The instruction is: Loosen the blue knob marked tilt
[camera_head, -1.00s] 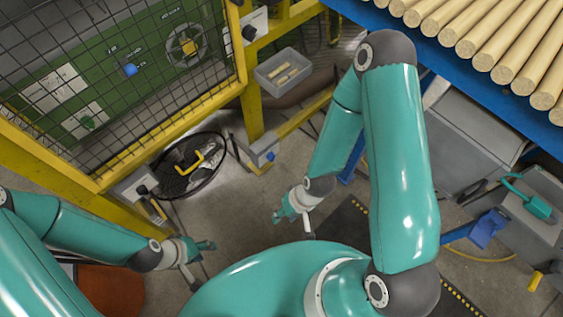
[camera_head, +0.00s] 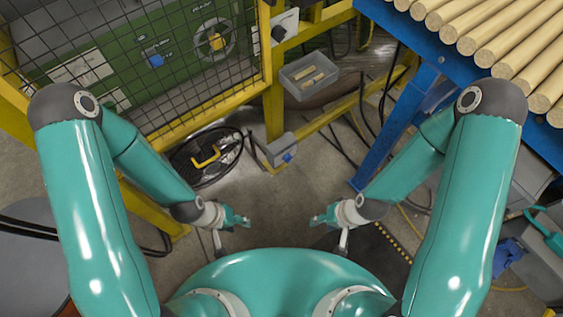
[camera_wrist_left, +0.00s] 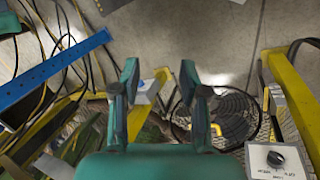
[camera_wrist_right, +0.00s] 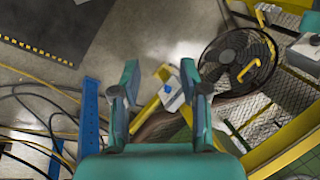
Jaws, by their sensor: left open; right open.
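A blue knob (camera_head: 155,60) sits on the green machine panel (camera_head: 175,85) behind the wire mesh; the lettering beside it is too small to read. Another blue part (camera_head: 287,156) is on a small grey box at the foot of the yellow post, and its marking is unreadable. This part also shows in the right wrist view (camera_wrist_right: 172,86). My left gripper (camera_head: 240,219) is open and empty, below the mesh guard and apart from both blue parts. My right gripper (camera_head: 318,218) is open and empty, to the right of it.
The yellow-framed mesh guard (camera_head: 215,95) covers the panel. A dark knob on a white plate (camera_head: 285,25) is on the frame. A grey bin (camera_head: 309,75) holds wood pieces. A round fan (camera_head: 207,158) lies on the floor. A blue-framed table (camera_head: 420,42) carries wooden rods. Cables trail nearby.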

